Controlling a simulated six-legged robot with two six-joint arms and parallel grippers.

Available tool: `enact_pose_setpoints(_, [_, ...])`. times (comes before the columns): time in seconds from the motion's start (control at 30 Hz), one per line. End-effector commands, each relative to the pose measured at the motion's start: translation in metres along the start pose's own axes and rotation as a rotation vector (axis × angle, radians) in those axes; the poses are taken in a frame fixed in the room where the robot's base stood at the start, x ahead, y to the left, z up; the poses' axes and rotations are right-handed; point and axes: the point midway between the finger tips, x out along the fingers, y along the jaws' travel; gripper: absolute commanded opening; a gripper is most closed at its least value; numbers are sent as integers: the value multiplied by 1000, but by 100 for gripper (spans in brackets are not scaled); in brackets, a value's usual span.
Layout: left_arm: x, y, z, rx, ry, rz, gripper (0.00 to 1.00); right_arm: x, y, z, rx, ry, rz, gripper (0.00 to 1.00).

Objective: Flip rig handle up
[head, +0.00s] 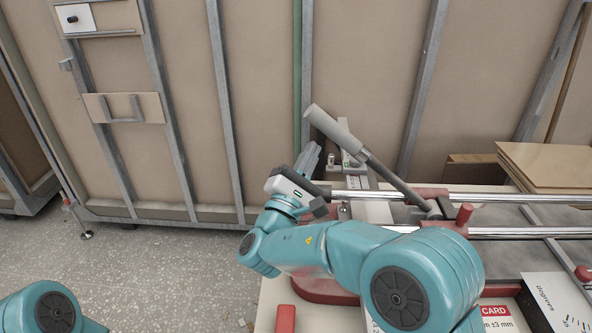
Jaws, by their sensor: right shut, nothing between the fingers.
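The rig handle (333,131) is a grey cylindrical grip on a thin metal rod. It slants up to the left from a pivot by the red bracket (432,203) on the rig. My right gripper (311,152) is shut and empty, its fingers pointing up and away. It shows just left of and below the handle's grip; I cannot tell whether they touch. My right arm hides part of the rig's near side. My left gripper is out of view.
Stacked boards (545,165) lie at the right. A white box (555,300) and a red card (495,311) are at front right. Speckled floor (160,270) is clear at left.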

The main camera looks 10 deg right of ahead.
Motion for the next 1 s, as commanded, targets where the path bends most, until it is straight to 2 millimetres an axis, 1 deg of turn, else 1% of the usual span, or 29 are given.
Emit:
enact_pose_setpoints(0.03, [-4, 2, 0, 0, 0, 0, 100, 5, 1, 6, -1, 1, 0, 0])
enact_pose_setpoints(0.2, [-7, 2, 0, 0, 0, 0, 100, 13, 0, 13, -1, 2, -1, 0])
enact_pose_setpoints(0.57, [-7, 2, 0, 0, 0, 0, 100, 14, 0, 14, 0, 2, 0, 0])
enact_pose_setpoints(0.73, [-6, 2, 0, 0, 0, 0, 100, 17, 1, 19, 15, 1, -9, 0])
enact_pose_setpoints(0.87, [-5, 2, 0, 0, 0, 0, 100, 26, 2, 33, 53, -2, -33, 0])
enact_pose_setpoints(1.0, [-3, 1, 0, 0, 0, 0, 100, 42, 3, 58, 123, -4, -79, 0])
